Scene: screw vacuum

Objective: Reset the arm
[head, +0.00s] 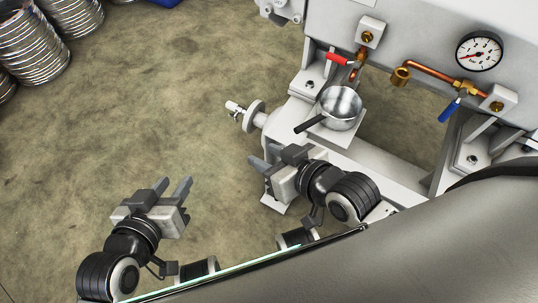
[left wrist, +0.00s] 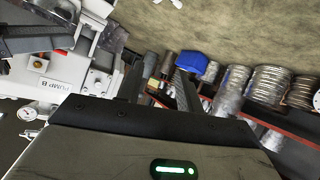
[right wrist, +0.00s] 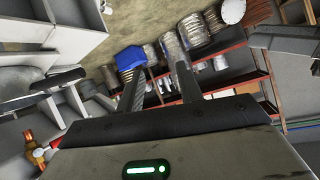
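My left gripper (head: 175,182) is over bare floor at the lower left in the head view, with its two fingers apart and nothing between them. The left wrist view also shows its fingers (left wrist: 160,68) spread and empty. My right gripper (head: 261,154) is near the middle of the head view, beside the white machine's frame, below the flanged fitting (head: 252,117) in the picture. Its fingers are apart, and the right wrist view shows them (right wrist: 161,68) empty too. Neither gripper holds anything.
A steel pan-like vessel (head: 341,105) with a black handle sits on the white frame. A red-handled valve (head: 338,60), a blue-handled valve (head: 450,111), copper pipe (head: 428,71) and a gauge (head: 479,52) line the machine. Ribbed metal drums (head: 32,44) stand upper left. Floor at left is clear.

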